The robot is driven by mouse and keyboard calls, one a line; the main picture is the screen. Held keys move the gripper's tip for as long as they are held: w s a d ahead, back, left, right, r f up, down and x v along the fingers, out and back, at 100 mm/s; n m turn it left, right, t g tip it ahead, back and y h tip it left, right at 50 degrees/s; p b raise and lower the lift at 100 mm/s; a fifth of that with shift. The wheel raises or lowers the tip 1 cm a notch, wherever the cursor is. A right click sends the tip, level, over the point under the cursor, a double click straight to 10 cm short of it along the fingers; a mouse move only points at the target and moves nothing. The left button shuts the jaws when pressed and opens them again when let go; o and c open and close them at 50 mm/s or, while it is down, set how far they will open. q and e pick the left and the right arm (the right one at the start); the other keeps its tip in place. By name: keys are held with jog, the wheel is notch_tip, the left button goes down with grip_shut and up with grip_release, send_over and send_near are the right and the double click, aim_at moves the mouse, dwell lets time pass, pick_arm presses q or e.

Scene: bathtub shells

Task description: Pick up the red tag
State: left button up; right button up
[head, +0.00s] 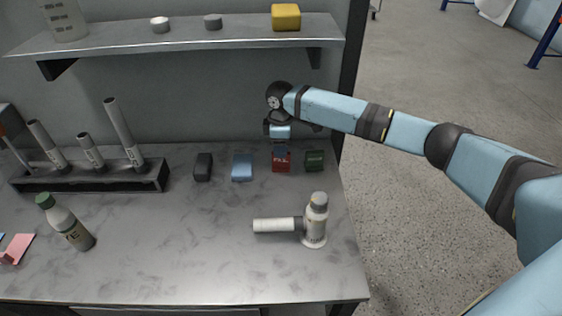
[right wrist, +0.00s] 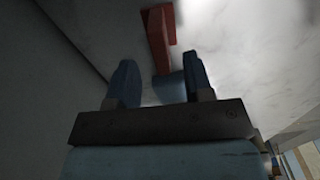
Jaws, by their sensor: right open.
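The red tag (head: 281,161) stands on the grey worktop near the back wall, between a blue tag (head: 242,167) and a green tag (head: 314,160). My right gripper (head: 281,149) is right at the red tag's top, from above and behind in the head view. In the right wrist view its two dark fingers (right wrist: 162,78) are apart, and a red piece (right wrist: 159,42) shows just beyond the fingertips, roughly in line with the gap. A bluish piece (right wrist: 170,88) shows between the fingers; I cannot tell what it is. Contact is unclear. My left gripper is not in view.
A dark block (head: 203,167) stands left of the blue tag. A white bottle-like fitting (head: 316,222) stands in front. A rack with tubes (head: 90,177) and a green-capped bottle (head: 66,223) are at left. A shelf (head: 180,35) overhangs the back. The front middle is clear.

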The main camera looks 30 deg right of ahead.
aim_at(281, 161)
jog(key=shift+f, duration=1.95)
grip_shut()
jog(key=shift+r, duration=0.1)
